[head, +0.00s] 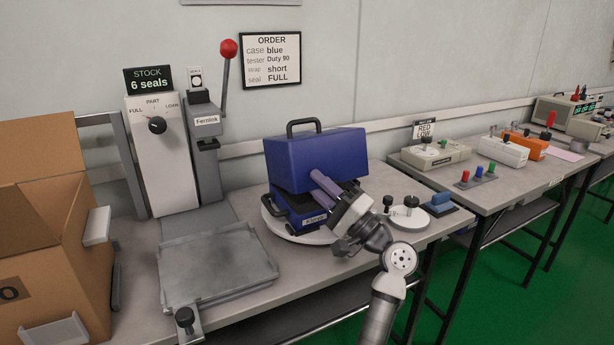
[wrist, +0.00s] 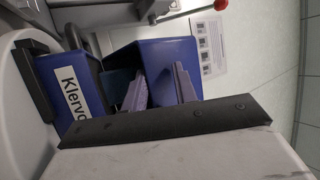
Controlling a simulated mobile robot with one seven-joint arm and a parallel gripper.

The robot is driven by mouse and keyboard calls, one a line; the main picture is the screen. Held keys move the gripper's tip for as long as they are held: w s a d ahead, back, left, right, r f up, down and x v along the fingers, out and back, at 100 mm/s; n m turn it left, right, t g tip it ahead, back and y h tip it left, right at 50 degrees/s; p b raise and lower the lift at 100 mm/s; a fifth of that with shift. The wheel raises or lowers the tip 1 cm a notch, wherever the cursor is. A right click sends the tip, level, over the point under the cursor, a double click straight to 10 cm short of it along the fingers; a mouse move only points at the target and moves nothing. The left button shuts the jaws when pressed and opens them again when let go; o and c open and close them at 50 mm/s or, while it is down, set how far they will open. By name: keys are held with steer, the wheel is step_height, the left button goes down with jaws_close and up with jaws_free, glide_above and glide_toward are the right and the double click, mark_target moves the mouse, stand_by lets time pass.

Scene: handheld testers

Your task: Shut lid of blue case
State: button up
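The blue case (head: 284,208) sits on a round white turntable (head: 275,226) on the bench. Its blue lid (head: 305,148) is raised, standing up at the back with a dark handle on top. In the wrist view the case body (wrist: 72,68) shows its "Klervo" label, and the lid (wrist: 150,58) stands open beside it. My gripper (head: 318,182) is in front of the raised lid, above the case opening. Its two purple-grey fingers show apart in the wrist view (wrist: 160,84), with nothing seen between them. Whether they touch the lid I cannot tell. The case interior is mostly hidden.
A grey tray (head: 215,270) lies at front left, beside a cardboard box (head: 50,230). A press with a red-knobbed lever (head: 229,48) stands behind the tray. A small white round stand (head: 408,217) and a blue block (head: 441,200) are right of my gripper.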

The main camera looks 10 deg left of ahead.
steer(key=v, duration=0.9)
steer(key=shift+s+d+b, duration=0.2)
steer(key=shift+d+b, duration=0.1)
steer(key=shift+b, duration=0.05)
steer(key=shift+c, duration=0.2)
